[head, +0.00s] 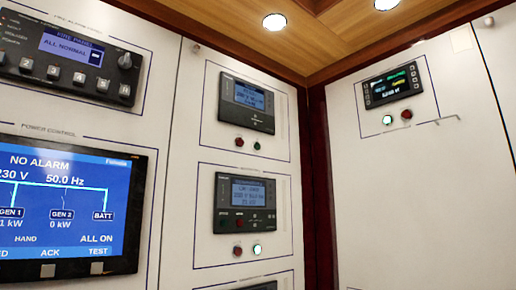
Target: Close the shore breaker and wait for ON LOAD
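No breaker that I can identify as the shore breaker is in the head view. A power control screen (62,205) at the left reads NO ALARM, 230 V, 50.0 Hz, with GEN 1, GEN 2 at 0 kW and BATT. A lower controller (247,203) on the middle wall has small blue text, too blurred to read surely; below it are a dark red lamp (238,250) and a bright green-white lamp (257,249). An upper controller (246,104) has a dim red and a green lamp under it. Neither gripper is in view.
A fire panel (75,55) reading ALL NORMAL is at the upper left. A small dark display (393,85) is on the right wall, with a bright lamp (387,119) and a red lamp (407,114) below. Another unit is cut off at the bottom edge.

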